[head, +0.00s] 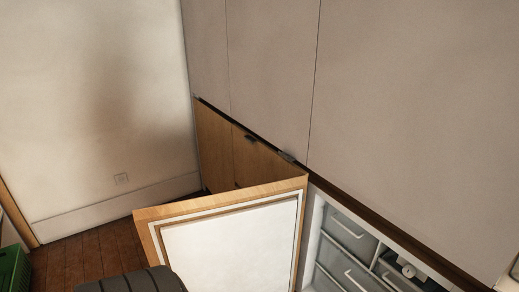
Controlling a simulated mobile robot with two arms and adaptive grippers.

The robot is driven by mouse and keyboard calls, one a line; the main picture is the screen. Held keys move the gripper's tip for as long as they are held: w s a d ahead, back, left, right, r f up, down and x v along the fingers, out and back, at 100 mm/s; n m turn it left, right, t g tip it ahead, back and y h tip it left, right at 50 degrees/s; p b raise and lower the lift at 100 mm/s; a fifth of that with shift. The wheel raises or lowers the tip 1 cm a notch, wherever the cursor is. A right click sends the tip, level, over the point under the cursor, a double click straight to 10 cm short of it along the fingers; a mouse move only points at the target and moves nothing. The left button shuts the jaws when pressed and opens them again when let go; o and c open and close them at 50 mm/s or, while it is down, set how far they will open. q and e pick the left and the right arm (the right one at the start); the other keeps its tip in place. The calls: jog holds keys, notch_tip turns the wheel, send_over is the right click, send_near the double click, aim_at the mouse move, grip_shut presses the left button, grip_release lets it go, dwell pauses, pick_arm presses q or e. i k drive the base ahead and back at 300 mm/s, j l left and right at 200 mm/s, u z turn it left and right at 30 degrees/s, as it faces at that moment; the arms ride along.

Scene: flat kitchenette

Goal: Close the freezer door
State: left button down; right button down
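The freezer door (230,245) stands wide open at the lower middle of the head view. It has a wooden edge and a white inner panel that faces me, and it juts out to the left from the cabinet front. To its right is the open freezer compartment (312,225), with clear-fronted drawers (346,238) that have white handles. The lower part of the door and compartment is cut off by the frame. Neither gripper can be made out. A dark grey ribbed part, probably of my own arm, shows at the bottom left in front of the door's lower left.
Tall grey cabinet fronts (410,110) rise above the freezer. Closed wooden lower fronts (214,150) lie behind the door. A green basket (14,270) stands at the far left. Brown wooden floor (85,258) is clear between it and the door. A plain wall (90,90) closes the left.

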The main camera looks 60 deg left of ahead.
aim_at(245, 239)
jog(key=k+j+z, duration=0.1)
jog(key=j, duration=0.35)
jog(key=k+j, duration=0.1)
jog(key=j, duration=0.3)
jog(key=k+j+z, duration=0.15)
jog(key=j, duration=0.3)
jog(key=k+j+z, duration=0.1)
jog(key=j, duration=0.3)
jog(key=k+j, duration=0.15)
jog(key=j, duration=0.25)
jog(key=j+z, duration=0.1)
jog(key=j, duration=0.35)
jog(key=k+j+z, duration=0.15)
jog(key=j, duration=0.3)
jog(key=k+j+z, duration=0.1)
jog(key=j, duration=0.35)
jog(key=k+j+z, duration=0.15)
jog(key=j, duration=0.25)
jog(key=k+j+z, duration=0.1)
jog(key=j, duration=0.35)
jog(key=k+j+z, duration=0.1)
jog(key=j, duration=0.3)
